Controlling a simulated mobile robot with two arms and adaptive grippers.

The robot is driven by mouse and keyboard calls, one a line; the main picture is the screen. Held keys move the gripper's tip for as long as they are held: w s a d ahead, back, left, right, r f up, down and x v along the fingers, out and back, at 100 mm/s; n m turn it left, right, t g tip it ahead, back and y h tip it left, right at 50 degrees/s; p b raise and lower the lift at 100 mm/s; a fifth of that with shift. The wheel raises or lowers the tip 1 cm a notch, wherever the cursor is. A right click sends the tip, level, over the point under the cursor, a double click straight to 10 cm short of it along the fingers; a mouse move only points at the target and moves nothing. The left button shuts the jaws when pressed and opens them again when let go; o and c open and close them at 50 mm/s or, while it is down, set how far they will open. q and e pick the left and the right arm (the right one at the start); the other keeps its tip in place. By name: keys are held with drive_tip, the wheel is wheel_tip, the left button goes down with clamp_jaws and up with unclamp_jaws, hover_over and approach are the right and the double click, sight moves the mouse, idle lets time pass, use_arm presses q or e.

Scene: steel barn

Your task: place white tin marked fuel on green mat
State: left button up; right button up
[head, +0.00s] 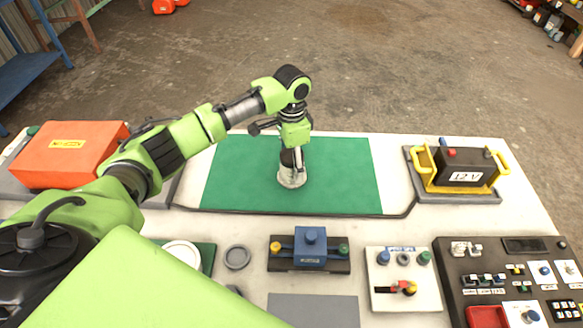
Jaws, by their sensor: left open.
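The green mat (340,175) lies flat on the white table, in the middle of the head view. A small whitish tin (292,180) stands upright on the mat, near its middle. Any marking on it is too small to read. My left gripper (292,162) points down from above at the tin's top. Its fingers are open, and the arm hides part of the tin's upper end. I cannot tell whether the fingers touch the tin. My right gripper does not show.
An orange case (70,155) sits at the left. A 12 V battery (463,168) with yellow handles stands on a grey tray at the right. A blue device (310,247), a white switch panel (403,280) and a dark control panel (515,285) line the near side. The mat's right part is clear.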

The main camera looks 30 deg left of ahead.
use_arm(q)
wheel_tip(320, 180, up, 10)
drive_tip(key=shift+f+b, duration=0.1)
drive_tip(key=shift+b, duration=0.55)
